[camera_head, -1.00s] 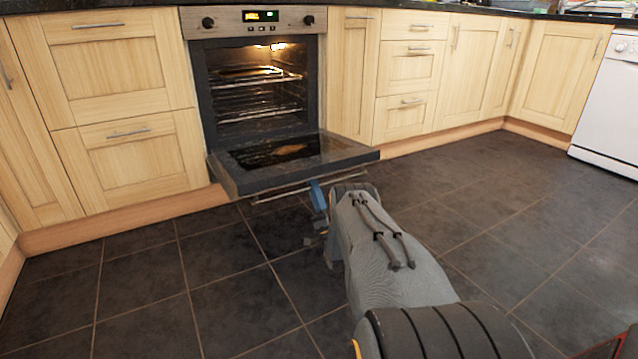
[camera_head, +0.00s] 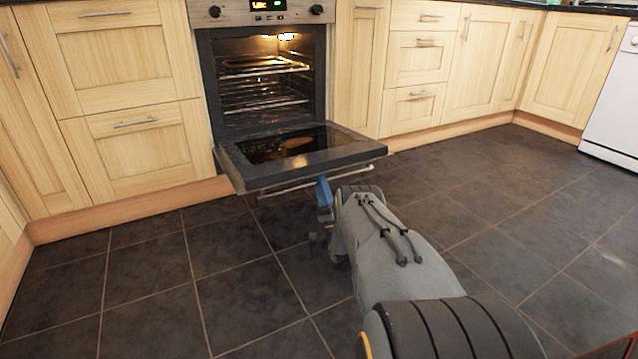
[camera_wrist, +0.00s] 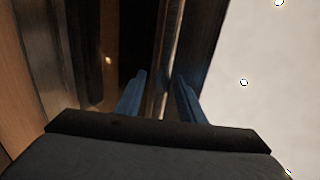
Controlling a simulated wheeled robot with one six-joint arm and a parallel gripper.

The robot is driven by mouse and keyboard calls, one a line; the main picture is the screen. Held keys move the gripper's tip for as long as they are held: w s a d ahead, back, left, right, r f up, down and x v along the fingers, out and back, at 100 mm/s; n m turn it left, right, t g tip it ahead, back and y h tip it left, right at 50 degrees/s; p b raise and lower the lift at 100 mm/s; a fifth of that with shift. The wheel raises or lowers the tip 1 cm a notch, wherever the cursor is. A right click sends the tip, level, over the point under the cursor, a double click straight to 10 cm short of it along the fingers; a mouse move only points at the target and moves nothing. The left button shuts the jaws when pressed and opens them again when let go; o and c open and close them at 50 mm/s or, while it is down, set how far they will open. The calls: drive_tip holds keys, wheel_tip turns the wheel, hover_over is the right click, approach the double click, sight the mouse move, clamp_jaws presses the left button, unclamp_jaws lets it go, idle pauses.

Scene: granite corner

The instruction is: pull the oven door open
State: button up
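The oven door (camera_head: 352,155) is folded down and lies about level in front of the lit oven cavity (camera_head: 262,85). Its long metal handle (camera_head: 290,187) runs along the front edge. My gripper (camera_head: 321,192) is at the right part of this handle, with one blue finger showing there. In the wrist view, the handle bar (camera_wrist: 172,40) runs between the two blue fingers of my gripper (camera_wrist: 160,76). A gap shows between the left finger and the bar. The bar looks close to the right finger; contact there cannot be told.
Wooden drawers (camera_head: 130,150) stand left of the oven, and more cabinets (camera_head: 415,65) stand to its right. A white appliance (camera_head: 612,110) is at the far right. The dark tiled floor (camera_head: 500,220) is clear around my arm.

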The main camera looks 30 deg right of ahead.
drive_tip(key=s+a+f+p, duration=0.1)
drive_tip(key=s+f+p, duration=0.1)
drive_tip(key=s+p, duration=1.1)
drive_tip(key=shift+s+f, duration=0.2)
drive_tip(key=shift+s, duration=0.25)
idle(0.5)
